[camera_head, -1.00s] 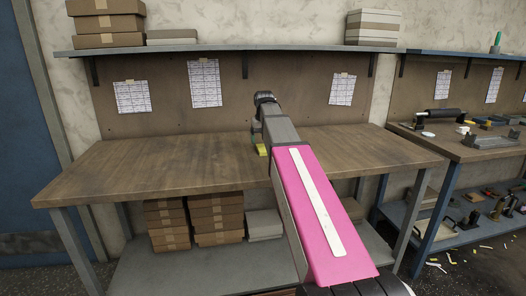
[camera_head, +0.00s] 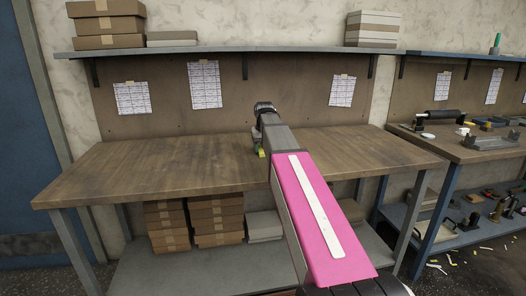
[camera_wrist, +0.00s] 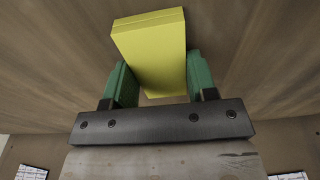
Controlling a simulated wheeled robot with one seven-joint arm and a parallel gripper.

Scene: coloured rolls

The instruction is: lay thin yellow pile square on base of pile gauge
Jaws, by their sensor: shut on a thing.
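A yellow block (camera_wrist: 150,50) is held between the green fingers of my gripper (camera_wrist: 160,82) in the wrist view. It looks like a thick slab or two layers with a seam near one end. In the head view a small bit of the yellow block (camera_head: 262,153) shows at the end of my arm, over the wooden bench. My arm hides most of the gripper there. I cannot tell whether the block touches the bench top. No pile gauge can be made out in either view.
The wooden bench top (camera_head: 150,170) is bare to the left and right of my arm. A shelf (camera_head: 220,48) with boxes runs above it. A second bench (camera_head: 450,147) with tools and small parts stands at the right. Brown boxes (camera_head: 215,213) sit below.

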